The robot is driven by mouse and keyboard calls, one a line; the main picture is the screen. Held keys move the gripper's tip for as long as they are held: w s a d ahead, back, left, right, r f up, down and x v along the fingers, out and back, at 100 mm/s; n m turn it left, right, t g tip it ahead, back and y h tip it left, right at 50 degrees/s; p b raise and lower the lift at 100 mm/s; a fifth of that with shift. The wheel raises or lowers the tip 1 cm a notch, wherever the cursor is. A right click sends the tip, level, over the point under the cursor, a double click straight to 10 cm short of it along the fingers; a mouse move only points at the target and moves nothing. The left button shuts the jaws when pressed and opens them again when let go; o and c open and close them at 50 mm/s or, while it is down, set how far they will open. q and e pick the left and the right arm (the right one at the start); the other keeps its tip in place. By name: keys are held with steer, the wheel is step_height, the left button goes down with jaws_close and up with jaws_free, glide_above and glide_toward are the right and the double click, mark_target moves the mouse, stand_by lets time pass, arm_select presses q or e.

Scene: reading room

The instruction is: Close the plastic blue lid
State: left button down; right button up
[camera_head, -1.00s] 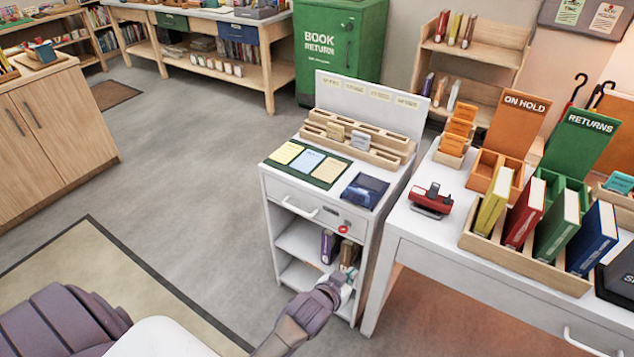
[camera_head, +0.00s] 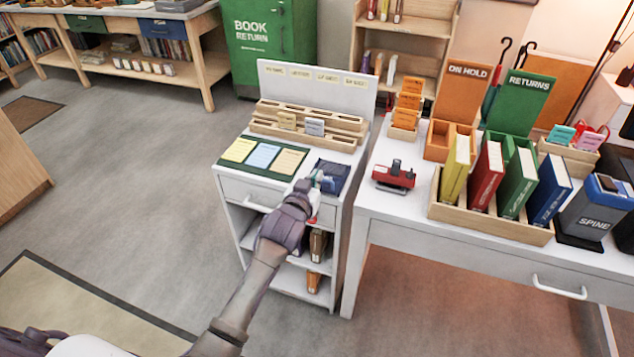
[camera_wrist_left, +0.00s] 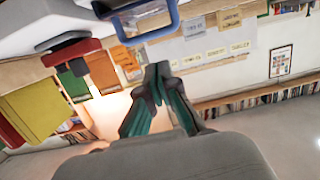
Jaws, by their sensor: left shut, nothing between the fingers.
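The plastic blue lid (camera_head: 338,172) is on a small dark blue box at the right front of the white cabinet's top (camera_head: 350,200). In the left wrist view a blue frame, apparently the lid's rim (camera_wrist_left: 146,32), is at the top edge, above and apart from the fingertips. My left gripper (camera_head: 317,181) is shut and empty. In the head view it overlaps the box's left front edge; I cannot tell if it touches. In the wrist view its fingertips (camera_wrist_left: 157,72) meet. The lid's exact angle is unclear. My right gripper is not in view.
A wooden card rack (camera_head: 310,125) and a green mat with cards (camera_head: 263,157) are on the cabinet. The desk at right holds a red stapler-like device (camera_head: 394,177) and a book tray (camera_head: 490,222).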

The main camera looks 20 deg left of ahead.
mark_target(326, 176)
arm_select(q)
steer(key=shift+w+f, duration=0.35)
steer(key=shift+f, duration=0.35)
steer(key=shift+w+f, duration=0.35)
steer(key=shift+f, duration=0.3)
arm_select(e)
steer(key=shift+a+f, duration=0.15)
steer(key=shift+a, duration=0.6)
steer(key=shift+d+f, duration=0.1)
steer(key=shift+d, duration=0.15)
arm_select(q)
steer(key=w+b, duration=0.2)
steer(key=w, duration=0.2)
steer(key=w+b, duration=0.2)
steer(key=w, duration=0.1)
steer(key=shift+w+d+f, duration=0.2)
steer(key=shift+w, duration=0.2)
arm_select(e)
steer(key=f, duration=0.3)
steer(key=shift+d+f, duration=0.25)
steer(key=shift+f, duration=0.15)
